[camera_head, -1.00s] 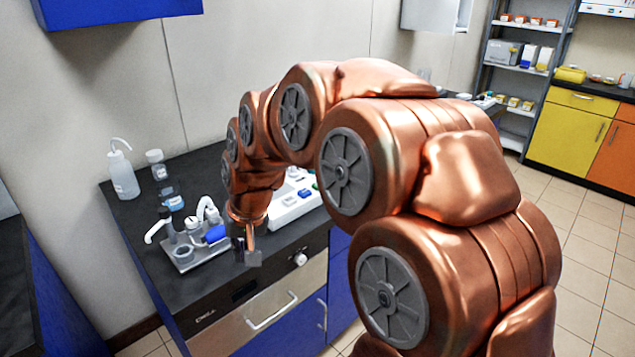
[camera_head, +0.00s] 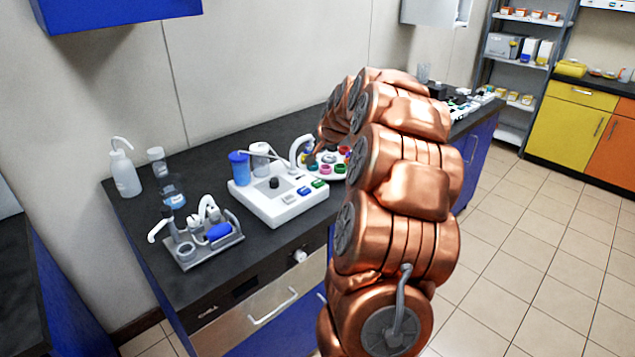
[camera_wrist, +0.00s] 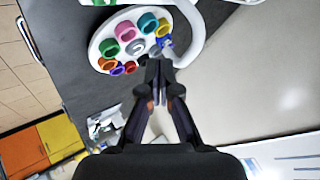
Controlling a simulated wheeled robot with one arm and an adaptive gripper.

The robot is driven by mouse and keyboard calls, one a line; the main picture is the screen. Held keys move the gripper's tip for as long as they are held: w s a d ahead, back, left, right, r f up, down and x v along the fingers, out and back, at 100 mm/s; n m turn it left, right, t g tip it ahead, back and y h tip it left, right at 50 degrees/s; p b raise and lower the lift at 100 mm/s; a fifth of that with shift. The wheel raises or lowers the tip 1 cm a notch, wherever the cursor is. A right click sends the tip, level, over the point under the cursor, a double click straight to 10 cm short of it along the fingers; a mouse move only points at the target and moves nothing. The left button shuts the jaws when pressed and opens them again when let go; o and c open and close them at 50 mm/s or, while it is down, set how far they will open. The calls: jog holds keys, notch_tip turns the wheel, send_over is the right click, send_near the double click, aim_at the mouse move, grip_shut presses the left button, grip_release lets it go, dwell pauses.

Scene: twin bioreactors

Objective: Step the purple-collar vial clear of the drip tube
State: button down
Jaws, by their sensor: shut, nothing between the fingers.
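A white round carousel (camera_wrist: 97,45) holds several vials with coloured collars beside a white arched drip tube (camera_wrist: 198,35). The purple-collar vial (camera_wrist: 117,71) appears at the lower edge of the carousel in the wrist view, between the orange and red collars. A blue-collared piece (camera_wrist: 165,43) sits near the tube. My gripper (camera_wrist: 153,68) is shut and empty, its tips in front of the carousel's edge near the tube. In the head view the carousel (camera_head: 325,178) is partly behind my arm, and the tube (camera_head: 296,147) arches at its left. Which vial is under the outlet is unclear.
A grey tray (camera_head: 195,258) with pump fittings and a wash bottle (camera_head: 124,173) are farther left. Dark bench top (camera_head: 215,155) is clear behind the console.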

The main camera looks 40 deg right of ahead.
aim_at(319, 183)
jog(key=shift+f, duration=0.2)
jog(key=shift+f+b, duration=1.5)
jog(key=shift+f, duration=2.8)
jog(key=shift+a+f, duration=0.1)
jog(key=shift+f, duration=0.25)
